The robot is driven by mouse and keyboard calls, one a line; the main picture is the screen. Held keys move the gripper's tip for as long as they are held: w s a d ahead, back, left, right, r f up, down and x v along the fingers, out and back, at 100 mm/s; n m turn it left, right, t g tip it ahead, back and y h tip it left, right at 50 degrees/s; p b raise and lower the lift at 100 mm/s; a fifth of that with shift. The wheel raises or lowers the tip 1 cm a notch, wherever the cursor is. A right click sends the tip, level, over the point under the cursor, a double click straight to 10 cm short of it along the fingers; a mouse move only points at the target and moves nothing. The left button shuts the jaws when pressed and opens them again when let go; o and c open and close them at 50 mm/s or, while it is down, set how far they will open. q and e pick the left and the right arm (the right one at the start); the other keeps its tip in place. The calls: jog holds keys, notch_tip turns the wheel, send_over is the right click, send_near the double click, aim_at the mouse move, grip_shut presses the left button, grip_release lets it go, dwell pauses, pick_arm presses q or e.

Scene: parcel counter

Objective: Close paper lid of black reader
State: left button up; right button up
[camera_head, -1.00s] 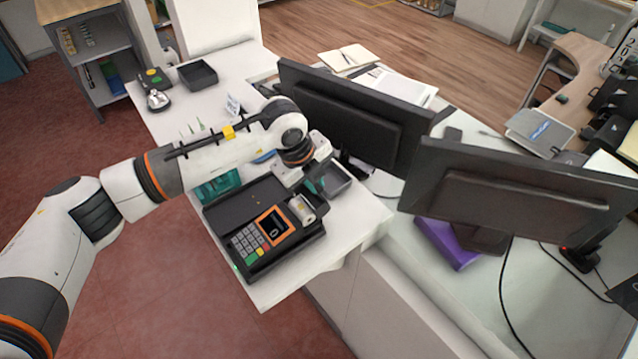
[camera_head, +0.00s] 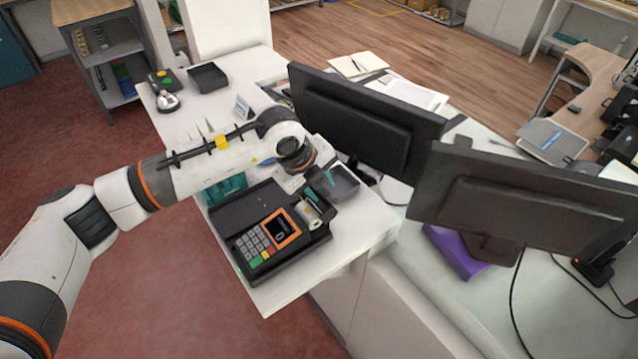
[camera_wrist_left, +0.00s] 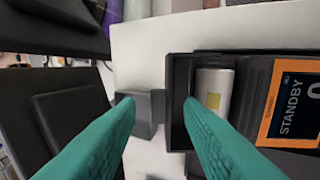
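The black reader (camera_head: 228,213) lies on the white counter, with a keypad and an orange-framed screen (camera_head: 283,229). The screen reads STANDBY in the left wrist view (camera_wrist_left: 300,108). Its paper compartment is open, and the white paper roll (camera_wrist_left: 213,95) shows inside; the roll also shows in the head view (camera_head: 311,214). A dark flap (camera_wrist_left: 152,110), apparently the raised paper lid, sticks out beside the compartment, between the teal fingers in the wrist picture. My left gripper (camera_head: 322,189) is open above the reader's roll end. Contact with the flap cannot be told. My right gripper is out of view.
Two black monitors (camera_head: 365,122) (camera_head: 525,200) stand to the right. A teal holder (camera_head: 225,190) is beside the reader. Another black tray (camera_head: 208,78) lies at the counter's far end. The counter in front of the reader is clear.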

pick_arm(q)
jog(key=shift+a+r+b, duration=0.15)
jog(key=shift+r+b, duration=0.2)
jog(key=shift+r, duration=0.05)
jog(key=b+v, duration=0.4)
jog(key=v, duration=0.7)
